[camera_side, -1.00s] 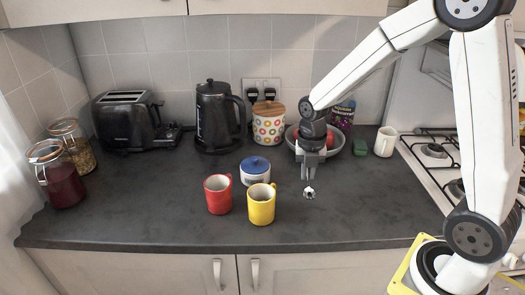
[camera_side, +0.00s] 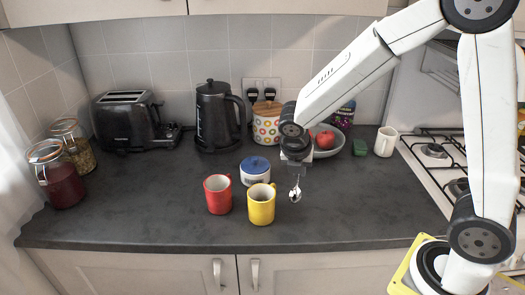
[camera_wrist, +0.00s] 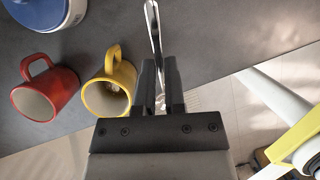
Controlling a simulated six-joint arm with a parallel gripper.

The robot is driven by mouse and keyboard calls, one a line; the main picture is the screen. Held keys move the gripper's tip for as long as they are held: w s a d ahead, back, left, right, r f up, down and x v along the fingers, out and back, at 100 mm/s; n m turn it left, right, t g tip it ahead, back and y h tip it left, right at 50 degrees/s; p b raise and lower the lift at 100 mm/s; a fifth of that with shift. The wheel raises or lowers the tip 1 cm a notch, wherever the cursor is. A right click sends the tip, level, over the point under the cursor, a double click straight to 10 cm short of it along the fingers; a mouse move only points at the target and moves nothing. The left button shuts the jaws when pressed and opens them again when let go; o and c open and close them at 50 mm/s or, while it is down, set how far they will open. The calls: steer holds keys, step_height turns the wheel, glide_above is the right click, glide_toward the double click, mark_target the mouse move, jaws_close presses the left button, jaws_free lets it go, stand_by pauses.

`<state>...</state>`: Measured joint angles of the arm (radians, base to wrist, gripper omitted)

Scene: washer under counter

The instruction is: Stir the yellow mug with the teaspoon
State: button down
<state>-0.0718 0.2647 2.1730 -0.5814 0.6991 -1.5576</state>
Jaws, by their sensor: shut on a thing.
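The yellow mug (camera_side: 261,206) stands upright on the dark counter near its front edge. In the wrist view the yellow mug (camera_wrist: 108,92) is just left of my gripper (camera_wrist: 160,75), its open mouth showing. My gripper (camera_side: 297,166) is above the counter, to the right of and higher than the mug in the side view. It is shut on the teaspoon (camera_side: 295,190), which hangs down with its bowl lowest, apart from the mug. The teaspoon (camera_wrist: 153,22) also shows between the fingers in the wrist view. Its grip end is hidden by the fingers.
A red mug (camera_side: 218,194) stands left of the yellow mug, and a blue-lidded pot (camera_side: 255,172) is behind. A grey bowl with red fruit (camera_side: 330,151) is behind my gripper. A kettle (camera_side: 215,118) stands at the back.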

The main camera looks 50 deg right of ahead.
steer(key=w+a+r+m+h, duration=0.1)
steer(key=m+h, duration=0.1)
steer(key=h, duration=0.1)
step_height(320, 180, up, 8)
steer(key=m+g+h, duration=0.4)
steer(key=h, duration=0.2)
glide_above(261, 185)
steer(key=s, duration=0.1)
steer(key=shift+a+r+m+g+h, duration=0.15)
steer(key=shift+a+r+g, duration=0.05)
steer(key=shift+a, duration=0.25)
steer(key=shift+a+r+m+g+h, duration=0.15)
steer(key=shift+a+g, duration=0.05)
steer(key=shift+a, duration=0.2)
steer(key=shift+d+f, duration=0.1)
steer(key=shift+f, duration=0.05)
steer(key=shift+f, duration=6.5)
steer(key=shift+s, duration=0.15)
